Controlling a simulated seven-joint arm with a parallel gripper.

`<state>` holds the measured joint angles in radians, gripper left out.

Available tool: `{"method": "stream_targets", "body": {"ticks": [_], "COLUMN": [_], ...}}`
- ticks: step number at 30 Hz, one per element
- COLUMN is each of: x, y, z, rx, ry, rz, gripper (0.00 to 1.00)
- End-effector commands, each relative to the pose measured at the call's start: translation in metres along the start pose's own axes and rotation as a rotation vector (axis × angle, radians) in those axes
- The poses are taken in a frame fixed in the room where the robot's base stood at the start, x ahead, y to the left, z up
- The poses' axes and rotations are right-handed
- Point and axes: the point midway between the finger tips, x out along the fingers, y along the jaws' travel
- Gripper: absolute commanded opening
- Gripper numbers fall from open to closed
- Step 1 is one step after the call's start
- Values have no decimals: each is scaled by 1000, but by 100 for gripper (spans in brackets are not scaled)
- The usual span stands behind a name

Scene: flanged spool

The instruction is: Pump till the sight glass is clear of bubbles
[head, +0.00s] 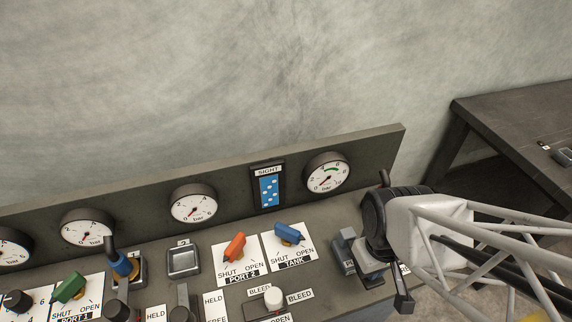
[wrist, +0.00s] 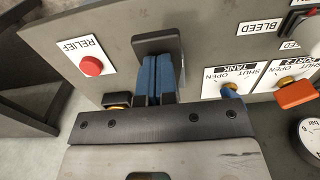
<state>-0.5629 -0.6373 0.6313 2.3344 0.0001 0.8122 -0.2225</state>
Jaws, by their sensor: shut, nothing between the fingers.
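The sight glass (head: 268,190) is on the back panel in the head view. It is a blue window with several white bubbles in it. My gripper (head: 345,258) is at the right end of the console. In the wrist view its blue fingers (wrist: 158,75) are shut together with nothing between them. A dark grey block (wrist: 158,42) stands right at the fingertips; it may be the pump handle, and I cannot tell whether they touch. The blue TANK valve (head: 288,233) and the orange PORT 2 valve (head: 235,247) are left of my gripper.
A gauge (head: 326,172) is right of the sight glass. A white BLEED knob (head: 273,298) is near the front. A red RELIEF button (wrist: 91,66) is beside my fingers in the wrist view. The green PORT 1 valve (head: 70,287) is far left. A dark table (head: 510,115) stands right.

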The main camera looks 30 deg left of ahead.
Motion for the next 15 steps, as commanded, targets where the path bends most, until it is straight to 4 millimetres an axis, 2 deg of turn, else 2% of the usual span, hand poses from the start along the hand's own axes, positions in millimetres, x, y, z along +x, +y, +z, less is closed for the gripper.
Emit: {"method": "stream_targets", "body": {"ticks": [15], "x": [-44], "y": [0], "z": [0], "rx": [0], "ry": [0], "rz": [0], "gripper": [0]}}
